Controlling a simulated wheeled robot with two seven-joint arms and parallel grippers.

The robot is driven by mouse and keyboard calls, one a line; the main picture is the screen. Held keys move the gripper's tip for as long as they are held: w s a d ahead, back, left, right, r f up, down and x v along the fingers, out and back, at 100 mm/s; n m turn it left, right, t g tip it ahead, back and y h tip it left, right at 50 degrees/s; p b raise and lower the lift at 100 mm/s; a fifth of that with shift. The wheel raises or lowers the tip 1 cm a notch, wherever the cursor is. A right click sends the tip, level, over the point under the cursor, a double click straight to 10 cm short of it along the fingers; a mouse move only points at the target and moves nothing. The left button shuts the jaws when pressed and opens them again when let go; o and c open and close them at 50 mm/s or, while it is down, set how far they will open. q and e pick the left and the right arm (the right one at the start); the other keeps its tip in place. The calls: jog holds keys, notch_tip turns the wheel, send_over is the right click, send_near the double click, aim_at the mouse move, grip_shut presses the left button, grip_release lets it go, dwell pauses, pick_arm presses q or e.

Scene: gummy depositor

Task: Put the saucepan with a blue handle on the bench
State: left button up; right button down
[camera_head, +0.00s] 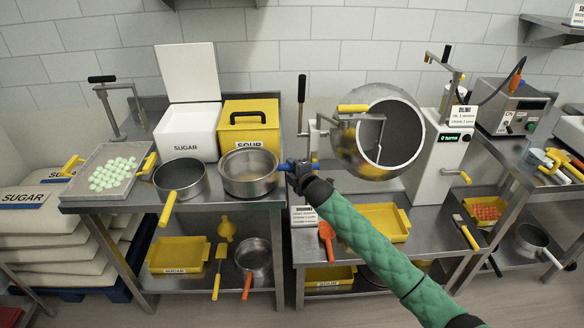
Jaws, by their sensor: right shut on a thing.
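The saucepan with a blue handle (249,173) is on the left bench (235,203), near its right front corner, below the yellow box. My right gripper (294,168) is shut on its blue handle at the bench's right edge, and the green-sleeved arm reaches in from the lower right. The pan looks upright and empty. I cannot tell whether its base touches the bench top or hovers just above it. My left gripper is not in view.
A yellow-handled saucepan (180,178) stands just left of the blue-handled one. A tray of green gummies (108,172) lies further left. A white sugar bin (187,133) and yellow box (249,126) stand behind. A tilted steel drum (392,132) is to the right.

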jog(key=shift+f, duration=0.3)
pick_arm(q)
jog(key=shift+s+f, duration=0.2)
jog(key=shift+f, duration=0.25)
pick_arm(e)
jog(key=shift+f, duration=0.1)
jog(key=c, duration=1.2)
grip_release()
jog(key=shift+c, duration=0.2)
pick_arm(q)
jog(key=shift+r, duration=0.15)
